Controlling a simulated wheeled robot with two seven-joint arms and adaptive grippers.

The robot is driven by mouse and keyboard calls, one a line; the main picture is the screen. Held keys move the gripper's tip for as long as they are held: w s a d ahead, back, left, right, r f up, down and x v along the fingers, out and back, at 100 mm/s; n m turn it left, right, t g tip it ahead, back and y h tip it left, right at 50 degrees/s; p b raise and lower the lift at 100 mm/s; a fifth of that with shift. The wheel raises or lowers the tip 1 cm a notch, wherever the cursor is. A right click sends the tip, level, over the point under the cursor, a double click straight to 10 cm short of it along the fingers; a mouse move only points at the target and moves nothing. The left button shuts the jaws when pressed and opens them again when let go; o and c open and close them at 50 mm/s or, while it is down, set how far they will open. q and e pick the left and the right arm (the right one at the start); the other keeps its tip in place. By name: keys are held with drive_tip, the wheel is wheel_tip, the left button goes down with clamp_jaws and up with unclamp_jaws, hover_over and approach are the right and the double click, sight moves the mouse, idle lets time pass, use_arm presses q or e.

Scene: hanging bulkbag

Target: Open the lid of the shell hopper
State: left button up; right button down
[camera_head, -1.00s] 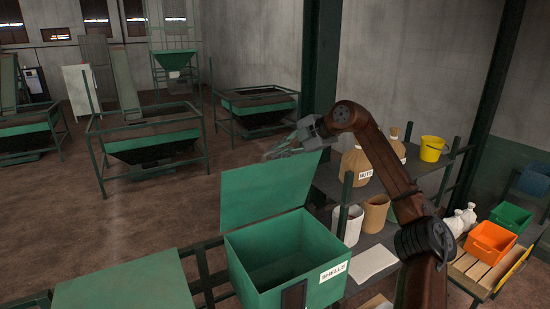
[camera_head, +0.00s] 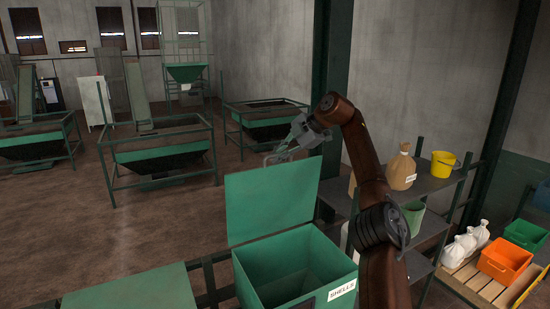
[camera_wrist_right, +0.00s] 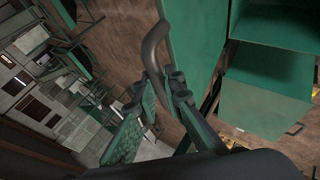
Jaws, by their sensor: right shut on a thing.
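The green shell hopper (camera_head: 340,270), marked "SHELLS", stands at the bottom centre of the head view. Its green lid (camera_head: 270,200) stands raised, roughly upright, along the far side, and the hopper's inside shows. My right gripper (camera_head: 278,156) is behind the lid's top edge. In the right wrist view the lid (camera_wrist_right: 193,40) carries a dark curved handle (camera_wrist_right: 152,45), and my right gripper (camera_wrist_right: 168,98) is shut on this handle. The hopper's front bottom is cut off by the frame. My left gripper is not in view.
A green surface (camera_head: 135,290) lies left of the hopper. An orange crate (camera_head: 506,260) stands on a pallet. Open floor (camera_head: 120,235) lies beyond the hopper.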

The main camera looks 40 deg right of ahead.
drive_tip(key=shift+d, duration=0.15)
drive_tip(key=c, duration=2)
unclamp_jaws()
drive_tip(key=v, duration=1.2)
